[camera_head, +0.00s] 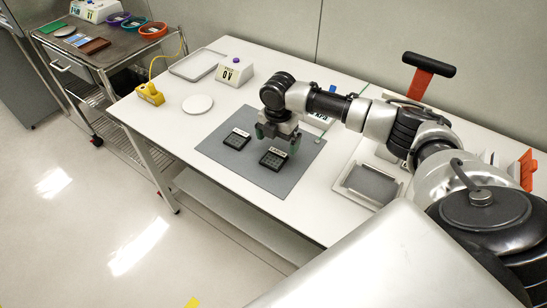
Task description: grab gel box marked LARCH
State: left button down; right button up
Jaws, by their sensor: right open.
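Two small dark gel boxes with gridded insides lie on the grey mat (222,155). One gel box (237,140) is on the left, and the other gel box (273,160) is to the right and nearer the front. Each has a pale label strip, too small to read, so I cannot tell which is marked LARCH. My right gripper (276,143) is open, pointing down with greenish fingers, above or just behind the right gel box. I cannot tell whether it touches the box. My left gripper is not in view.
A white device with a display (235,72), a grey tray (198,64), a white disc (197,104) and a yellow tool (150,94) stand on the white table (170,127). A framed grey plate (370,184) lies right of the mat. A cart (100,56) with bowls stands at left.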

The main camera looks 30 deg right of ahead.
aim_at(275, 155)
jog(key=f, duration=0.2)
jog(key=a+f, duration=0.1)
jog(key=f, duration=0.1)
jog(key=shift+s+f+p, duration=0.15)
jog(key=shift+f+p, duration=0.05)
jog(key=shift+p, duration=0.2)
jog(key=shift+f, duration=0.5)
jog(key=shift+c, duration=1.3)
jog(key=c, duration=0.7)
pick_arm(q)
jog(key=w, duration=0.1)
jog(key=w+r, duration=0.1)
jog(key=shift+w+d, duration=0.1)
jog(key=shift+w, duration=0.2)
pick_arm(e)
jog(key=shift+c, duration=0.3)
jog(key=shift+r, duration=0.2)
